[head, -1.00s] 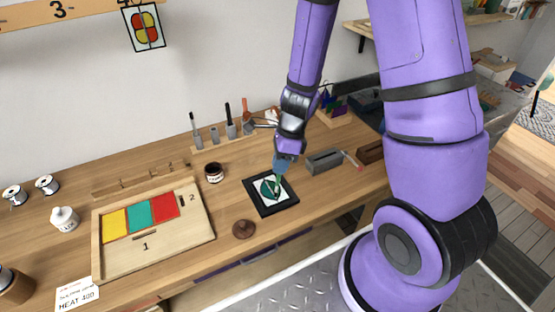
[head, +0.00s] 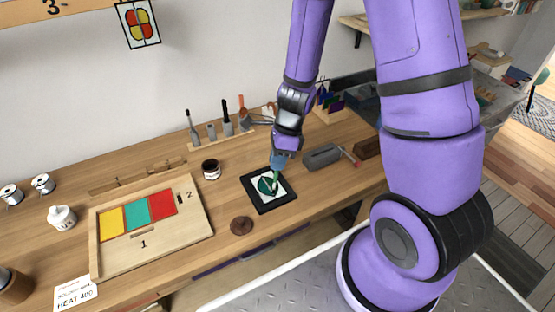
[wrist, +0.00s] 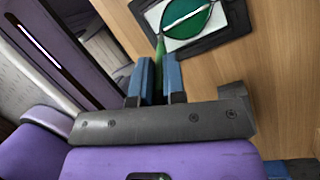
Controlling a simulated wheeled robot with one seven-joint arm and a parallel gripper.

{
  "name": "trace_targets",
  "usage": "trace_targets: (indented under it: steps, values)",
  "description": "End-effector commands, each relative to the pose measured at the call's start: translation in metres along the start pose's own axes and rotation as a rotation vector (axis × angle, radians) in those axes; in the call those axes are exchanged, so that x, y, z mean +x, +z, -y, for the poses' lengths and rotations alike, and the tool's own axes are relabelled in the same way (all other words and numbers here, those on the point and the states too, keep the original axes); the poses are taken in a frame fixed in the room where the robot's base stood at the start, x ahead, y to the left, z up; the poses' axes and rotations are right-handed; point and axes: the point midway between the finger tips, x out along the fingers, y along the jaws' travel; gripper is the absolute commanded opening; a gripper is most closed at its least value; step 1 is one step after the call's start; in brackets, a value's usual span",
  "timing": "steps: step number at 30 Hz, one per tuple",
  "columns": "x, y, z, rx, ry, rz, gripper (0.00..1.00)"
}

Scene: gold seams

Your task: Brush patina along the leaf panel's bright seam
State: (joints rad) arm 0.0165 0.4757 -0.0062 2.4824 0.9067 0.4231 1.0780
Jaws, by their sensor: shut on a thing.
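The leaf panel (head: 255,194) lies flat on the bench in a black frame, with a green leaf on a white ground. In the wrist view the leaf panel (wrist: 232,24) is at the top, and its bright seam (wrist: 187,14) runs slantwise across the green leaf. My gripper (head: 275,165) is over the panel. In the wrist view its blue fingers (wrist: 157,80) are shut on a slim green brush (wrist: 160,48). The brush points at the leaf near one end of the seam. I cannot tell whether its tip touches.
A dark jar (head: 211,170) and a brown round knob (head: 241,226) stand left of the panel. A grey block (head: 322,157) is to its right. A wooden tray (head: 185,233) with coloured glass lies farther left. A tool rack (head: 205,145) stands behind.

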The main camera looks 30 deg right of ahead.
Motion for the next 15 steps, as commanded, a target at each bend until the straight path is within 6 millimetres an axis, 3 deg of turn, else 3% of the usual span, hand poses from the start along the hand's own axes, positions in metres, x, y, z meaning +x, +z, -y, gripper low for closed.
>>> trace_targets:
  steps: [15]
  values:
    - [0.0042,-0.0012,0.0012,0.0,-0.001,0.0,0.0]
